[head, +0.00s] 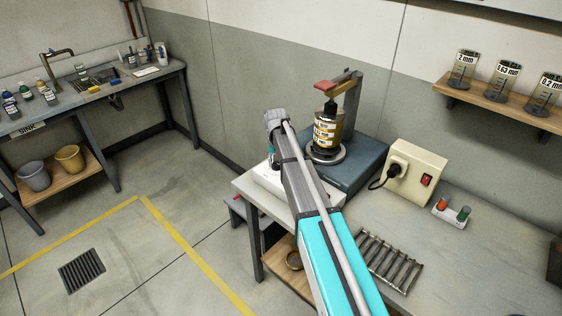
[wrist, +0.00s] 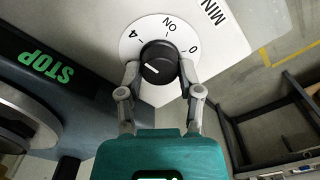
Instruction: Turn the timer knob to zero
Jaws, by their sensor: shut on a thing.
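The black timer knob (wrist: 158,62) sits on a round white dial (wrist: 128,48) marked 4, ON and 0, with "MIN" printed beyond it. A short pale mark on the knob lies at its lower left in the wrist view, away from the 0 at the right. My gripper (wrist: 159,70) is shut on the knob, with one finger on each side. In the head view, the white timer box (head: 266,179) shows at the bench's left end, partly behind my arm. The knob and my fingertips are hidden there.
A cream socket box (head: 416,172) and a metal rack (head: 390,260) are further right. Open floor lies left of the bench.

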